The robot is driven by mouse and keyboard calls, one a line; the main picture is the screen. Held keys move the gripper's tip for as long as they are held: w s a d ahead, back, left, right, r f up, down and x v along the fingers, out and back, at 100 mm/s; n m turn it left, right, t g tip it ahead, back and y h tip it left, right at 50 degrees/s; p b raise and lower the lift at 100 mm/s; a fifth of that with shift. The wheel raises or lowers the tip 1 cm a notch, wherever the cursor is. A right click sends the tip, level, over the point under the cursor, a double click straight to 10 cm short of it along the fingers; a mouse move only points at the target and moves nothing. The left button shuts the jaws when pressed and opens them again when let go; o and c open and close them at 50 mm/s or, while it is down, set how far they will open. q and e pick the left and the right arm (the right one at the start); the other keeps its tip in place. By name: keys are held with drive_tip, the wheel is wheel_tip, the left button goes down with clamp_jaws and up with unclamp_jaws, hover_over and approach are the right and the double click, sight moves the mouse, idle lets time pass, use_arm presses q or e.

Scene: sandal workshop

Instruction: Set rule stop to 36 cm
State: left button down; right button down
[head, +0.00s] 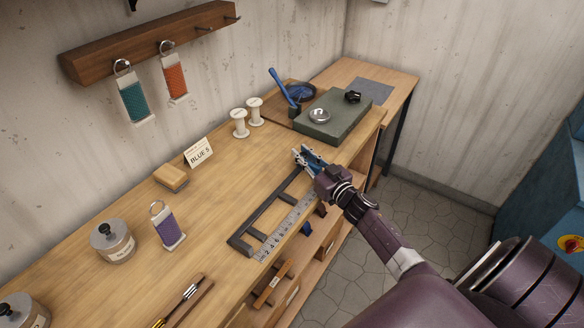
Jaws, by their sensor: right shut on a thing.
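The silver rule (284,232) lies on the bench near its front edge, with its low numbers at the near end. A dark frame (265,212) runs along its left side. My right gripper (309,161) is at the far end of the rule and frame, its fingers low over the bench. It is shut on a small blue piece, which looks like the rule stop (316,166); the gripper partly hides it. The rule's far numbers and the stop's exact reading are hidden behind the gripper. My left gripper is out of view.
Beyond the gripper stand a green block (333,116) with a metal disc and black knob, and a blue-handled tool (285,91). White spools (240,123), a BLUE 5 card (199,152), a brush (171,177) and a purple swatch (168,227) stand left.

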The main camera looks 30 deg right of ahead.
drive_tip(key=d, duration=0.1)
drive_tip(key=w+d+b, duration=0.1)
drive_tip(key=d, duration=0.1)
drive_tip(key=w+d, duration=0.1)
drive_tip(key=shift+d+f, duration=0.1)
drive_tip(key=shift+d, duration=0.3)
drive_tip(key=shift+d+r, duration=0.1)
drive_tip(key=shift+r, duration=0.1)
drive_tip(key=c, duration=2.2)
unclamp_jaws()
drive_tip(key=o, duration=0.4)
drive_tip(key=shift+d+f, duration=0.1)
drive_tip(key=shift+c, duration=0.2)
drive_tip(key=shift+s, duration=0.1)
drive_tip(key=shift+s, duration=0.25)
drive_tip(key=s, duration=1.1)
drive_tip(key=shift+s, duration=0.15)
